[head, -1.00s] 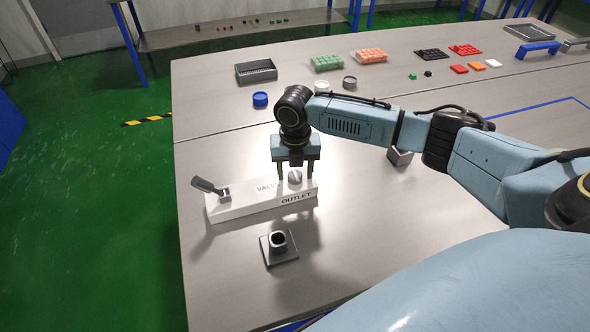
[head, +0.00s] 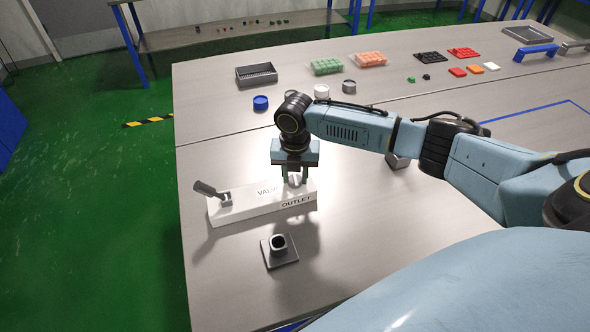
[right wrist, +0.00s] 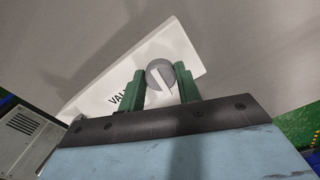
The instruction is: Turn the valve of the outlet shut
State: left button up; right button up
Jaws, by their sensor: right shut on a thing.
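A white block labelled VALVE and OUTLET (head: 245,207) lies on the table, with a grey lever (head: 207,189) on its left end. A round grey valve knob (head: 295,180) stands on its right end; the right wrist view shows the knob (right wrist: 160,74) with a pale bar across its face. My right gripper (head: 290,179) points down over that end. Its green fingers (right wrist: 161,85) are shut on the knob, one on each side. My left gripper is not in view.
A dark square-based socket (head: 280,250) stands in front of the block. A small grey block (head: 398,160) lies right of my gripper. Blue (head: 260,103), white (head: 321,92) and grey round pieces and several trays are farther back.

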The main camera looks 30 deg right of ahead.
jog(key=m+p, duration=0.5)
jog(key=shift+r+p, duration=0.2)
jog(key=shift+p, duration=0.15)
jog(key=shift+m+p, duration=0.7)
jog(key=shift+m, duration=0.4)
jog(key=m+p, duration=0.3)
jog(key=m, duration=0.1)
jog(key=shift+s+m, duration=0.1)
jog(key=shift+m, duration=0.2)
jog(key=m+p, duration=0.2)
jog(key=m, duration=0.2)
jog(key=shift+d+f+m, duration=0.1)
jog(key=shift+f+m, duration=0.05)
jog(key=shift+m, duration=0.15)
jog(key=shift+p, duration=0.3)
jog(key=o, duration=1)
jog(key=shift+s, duration=0.1)
jog(key=shift+c, duration=0.2)
